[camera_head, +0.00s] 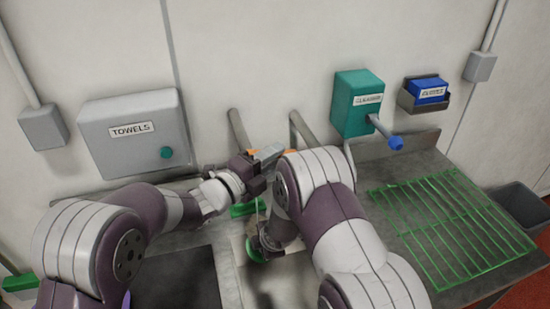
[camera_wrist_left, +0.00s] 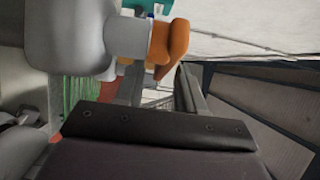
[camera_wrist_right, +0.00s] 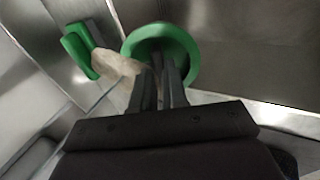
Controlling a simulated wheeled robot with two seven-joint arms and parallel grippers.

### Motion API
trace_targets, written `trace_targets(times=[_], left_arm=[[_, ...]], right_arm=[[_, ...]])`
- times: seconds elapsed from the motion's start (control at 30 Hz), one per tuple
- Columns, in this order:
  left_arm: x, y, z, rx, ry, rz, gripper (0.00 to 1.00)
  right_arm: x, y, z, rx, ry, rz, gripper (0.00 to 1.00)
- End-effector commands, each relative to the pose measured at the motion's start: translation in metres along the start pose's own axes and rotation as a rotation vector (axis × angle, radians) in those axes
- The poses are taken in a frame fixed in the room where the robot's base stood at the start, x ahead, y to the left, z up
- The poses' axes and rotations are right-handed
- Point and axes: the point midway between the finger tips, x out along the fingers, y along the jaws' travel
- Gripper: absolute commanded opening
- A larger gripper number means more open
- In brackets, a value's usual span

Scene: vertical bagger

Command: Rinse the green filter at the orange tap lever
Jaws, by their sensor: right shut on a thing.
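The green filter (camera_wrist_right: 160,42) is a round green ring in the right wrist view. My right gripper (camera_wrist_right: 160,75) is shut on its near rim. In the head view the filter (camera_head: 247,251) shows low over the sink, partly behind my right arm, which hides the right gripper. The orange tap lever (camera_wrist_left: 170,42) shows in the left wrist view, close to the fingertips. My left gripper (camera_wrist_left: 158,82) has its fingers apart. In the head view the left gripper (camera_head: 268,155) is by the tap, where only bits of orange show; contact cannot be told.
A green block with grey parts (camera_wrist_right: 80,50) sits left of the filter, with a pale patch between them. A towel box (camera_head: 140,132), a teal dispenser (camera_head: 357,101) and a blue box (camera_head: 427,91) are on the wall. A green wire rack (camera_head: 440,220) lies at right.

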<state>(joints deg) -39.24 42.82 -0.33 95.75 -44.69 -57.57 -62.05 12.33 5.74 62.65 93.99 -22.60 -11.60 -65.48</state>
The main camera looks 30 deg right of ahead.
Motion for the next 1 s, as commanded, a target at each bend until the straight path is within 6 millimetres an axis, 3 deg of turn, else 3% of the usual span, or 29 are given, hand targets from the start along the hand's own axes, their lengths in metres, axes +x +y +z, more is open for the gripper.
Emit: trace_targets(times=[0.3, 0.43, 0.6, 0.93, 0.97, 1.0], left_arm=[[-0.078, 0.000, 0.001, 0.000, -0.004, 0.001, 0.38], [-0.102, 0.000, 0.001, -0.001, -0.003, 0.001, 0.38], [-0.114, 0.000, 0.000, 0.000, -0.001, 0.000, 0.38], [-0.114, 0.000, 0.000, 0.000, -0.001, 0.000, 0.38], [-0.114, 0.000, 0.000, 0.000, -0.001, 0.000, 0.35], [-0.114, 0.000, -0.001, 0.000, 0.001, 0.000, 0.22]], right_arm=[[0.000, 0.000, 0.000, 0.000, 0.000, 0.001, 0.00], [0.000, 0.000, 0.000, 0.000, 0.000, 0.001, 0.00], [0.000, 0.000, 0.000, 0.000, 0.000, 0.001, 0.00], [0.000, 0.000, 0.000, 0.000, 0.000, 0.001, 0.00], [0.000, 0.000, 0.000, 0.000, 0.000, 0.001, 0.00], [0.000, 0.000, 0.000, 0.000, 0.000, 0.001, 0.00]])
